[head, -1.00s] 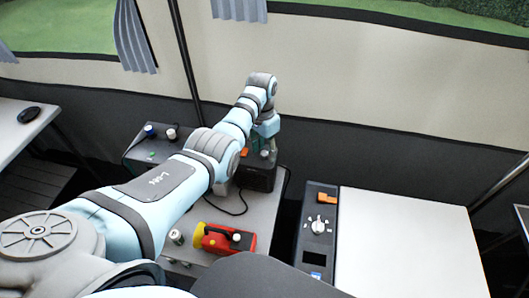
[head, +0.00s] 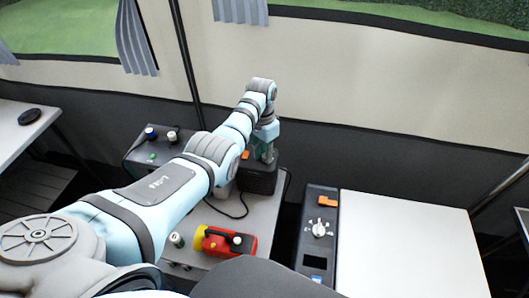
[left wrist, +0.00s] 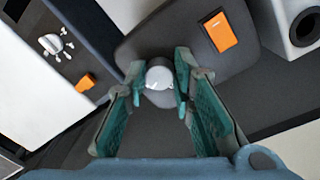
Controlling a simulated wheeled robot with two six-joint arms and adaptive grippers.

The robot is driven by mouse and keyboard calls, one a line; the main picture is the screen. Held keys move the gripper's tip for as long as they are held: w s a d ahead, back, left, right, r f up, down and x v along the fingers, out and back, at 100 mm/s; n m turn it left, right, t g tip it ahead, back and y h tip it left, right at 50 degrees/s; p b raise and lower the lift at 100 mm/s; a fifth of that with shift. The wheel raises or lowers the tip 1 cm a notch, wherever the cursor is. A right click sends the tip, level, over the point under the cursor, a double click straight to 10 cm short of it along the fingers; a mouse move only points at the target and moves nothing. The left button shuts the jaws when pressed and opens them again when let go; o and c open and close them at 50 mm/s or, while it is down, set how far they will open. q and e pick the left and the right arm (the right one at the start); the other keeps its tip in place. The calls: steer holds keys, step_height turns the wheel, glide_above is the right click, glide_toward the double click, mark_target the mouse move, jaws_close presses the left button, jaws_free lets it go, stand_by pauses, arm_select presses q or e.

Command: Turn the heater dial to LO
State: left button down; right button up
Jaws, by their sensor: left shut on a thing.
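The heater looks to be the dark box (head: 258,181) at the back of the grey table, partly hidden by my left arm. Its dial is a white round knob (left wrist: 158,76) in the left wrist view, with a small dark mark on its face. My left gripper (head: 267,157) points down over the box. In the left wrist view its green-padded fingers (left wrist: 160,88) stand on either side of the knob, shut on it. I cannot read any LO label. An orange switch (left wrist: 221,32) sits beside the dial. My right gripper is not in view.
A red and yellow torch (head: 228,242) and a small can (head: 177,240) lie nearer on the table. A panel with another white dial (head: 320,228) and an orange switch (head: 328,201) stands to the right, beside a white top (head: 400,240). A cable runs over the table.

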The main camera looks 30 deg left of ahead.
arm_select(q)
steer(key=shift+n+p, duration=0.35)
steer(key=shift+n, duration=0.15)
steer(key=shift+r+n+p, duration=0.15)
steer(key=shift+n+p, duration=0.6)
steer(key=shift+n, duration=0.05)
steer(key=n+p, duration=0.2)
steer(key=n, duration=0.1)
steer(key=shift+n, duration=0.3)
steer(key=n+p, duration=0.1)
steer(key=n, duration=0.3)
steer(key=shift+d+t, duration=0.1)
steer(key=shift+t, duration=0.2)
steer(key=shift+f+n+p, duration=0.25)
steer(key=shift+n+p, duration=0.4)
steer(key=shift+n, duration=1.15)
steer(key=shift+s, duration=0.1)
